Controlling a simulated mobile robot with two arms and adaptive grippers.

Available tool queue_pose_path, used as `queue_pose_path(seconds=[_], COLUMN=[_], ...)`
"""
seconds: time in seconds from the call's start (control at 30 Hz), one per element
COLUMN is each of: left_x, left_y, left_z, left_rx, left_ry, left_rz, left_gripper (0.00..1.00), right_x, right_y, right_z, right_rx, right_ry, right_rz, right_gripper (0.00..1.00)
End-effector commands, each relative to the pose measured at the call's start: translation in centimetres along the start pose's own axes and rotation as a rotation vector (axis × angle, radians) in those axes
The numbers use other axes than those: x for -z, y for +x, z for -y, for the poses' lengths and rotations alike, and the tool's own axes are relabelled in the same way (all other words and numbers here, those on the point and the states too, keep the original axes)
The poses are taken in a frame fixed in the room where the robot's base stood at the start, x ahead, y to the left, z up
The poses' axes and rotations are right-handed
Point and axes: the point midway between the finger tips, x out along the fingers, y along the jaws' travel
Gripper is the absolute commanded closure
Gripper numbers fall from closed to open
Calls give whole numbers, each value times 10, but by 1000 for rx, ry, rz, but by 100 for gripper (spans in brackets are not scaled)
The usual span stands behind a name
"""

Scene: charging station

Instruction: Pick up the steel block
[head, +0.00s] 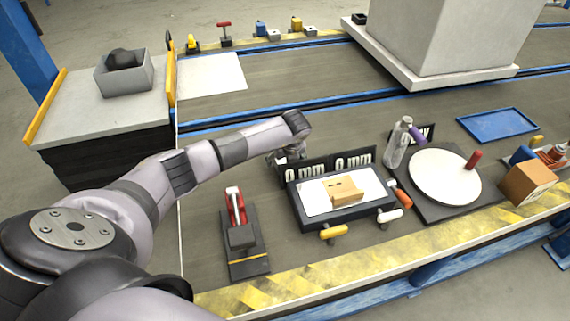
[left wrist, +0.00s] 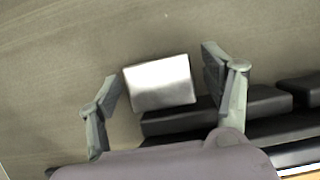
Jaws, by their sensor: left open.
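The steel block (left wrist: 160,82) is a bright silver rectangular block on the dark surface in the left wrist view. In the head view only a small pale patch of it (head: 281,160) seems to show below my left gripper. My left gripper (left wrist: 161,77) is open, with one finger on each side of the block. A gap shows between each finger and the block in the picture; I cannot tell the height of the fingertips. In the head view my left gripper (head: 284,155) is pointed down beside the black "0 mm" signs (head: 326,168). My right gripper is not in view.
Black blocks stand close beside the steel block. A black-framed tray (head: 297,213) with a wooden piece (head: 346,191), a red clamp (head: 236,206), a bottle (head: 397,146) and a round white plate (head: 437,178) stand nearby.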

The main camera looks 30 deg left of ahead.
Motion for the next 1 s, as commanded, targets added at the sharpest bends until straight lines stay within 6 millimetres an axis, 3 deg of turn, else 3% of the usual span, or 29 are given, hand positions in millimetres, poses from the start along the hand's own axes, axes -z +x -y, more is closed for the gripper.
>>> queue_pose_path(seconds=[0.1, 1.0], left_x=[0, 0], left_y=[0, -1], left_z=[0, 0], left_rx=[0, -2], left_ry=[0, 0], left_rz=[0, 0], left_gripper=[27, 87], right_x=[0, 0], right_y=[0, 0], right_z=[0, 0], right_rx=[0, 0], right_ry=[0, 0], right_rz=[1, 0], right_gripper=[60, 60])
